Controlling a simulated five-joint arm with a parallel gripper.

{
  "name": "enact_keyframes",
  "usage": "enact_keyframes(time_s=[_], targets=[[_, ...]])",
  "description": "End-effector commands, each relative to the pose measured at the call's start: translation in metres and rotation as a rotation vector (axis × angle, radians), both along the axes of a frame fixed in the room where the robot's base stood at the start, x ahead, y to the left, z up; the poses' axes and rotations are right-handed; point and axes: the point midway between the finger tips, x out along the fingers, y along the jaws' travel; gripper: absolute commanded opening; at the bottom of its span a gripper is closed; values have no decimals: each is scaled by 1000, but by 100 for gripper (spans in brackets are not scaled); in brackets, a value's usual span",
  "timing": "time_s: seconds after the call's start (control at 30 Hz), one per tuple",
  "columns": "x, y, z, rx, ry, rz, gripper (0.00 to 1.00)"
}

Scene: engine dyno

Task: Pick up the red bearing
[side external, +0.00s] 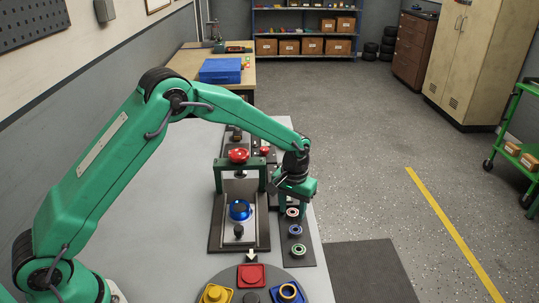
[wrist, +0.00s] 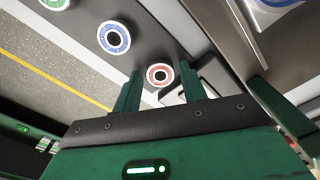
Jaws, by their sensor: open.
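The red bearing (side external: 293,212) is a small ring with a red face and dark centre, at the far end of a row of bearings on a dark strip. My gripper (side external: 294,207) is over that end of the strip, pointing down. In the wrist view, my gripper (wrist: 161,71) is open, and the red bearing (wrist: 159,75) shows between its two fingertips. Nothing is held. I cannot tell how far the fingertips are above the strip.
A blue bearing (side external: 295,230) and a green bearing (side external: 298,249) lie nearer on the strip. A press with a red knob (side external: 238,155) and blue part (side external: 240,209) stands just left. A round tray (side external: 211,275) with coloured pieces is in front.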

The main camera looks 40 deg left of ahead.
Motion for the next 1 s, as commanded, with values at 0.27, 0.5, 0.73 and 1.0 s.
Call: enact_keyframes(time_s=[0.27, 0.5, 0.73, 1.0], targets=[[0, 0, -4, 0, 0, 0, 42], [0, 0, -3, 0, 0, 0, 42], [0, 0, -3, 0, 0, 0, 9], [0, 0, -3, 0, -1, 0, 8]])
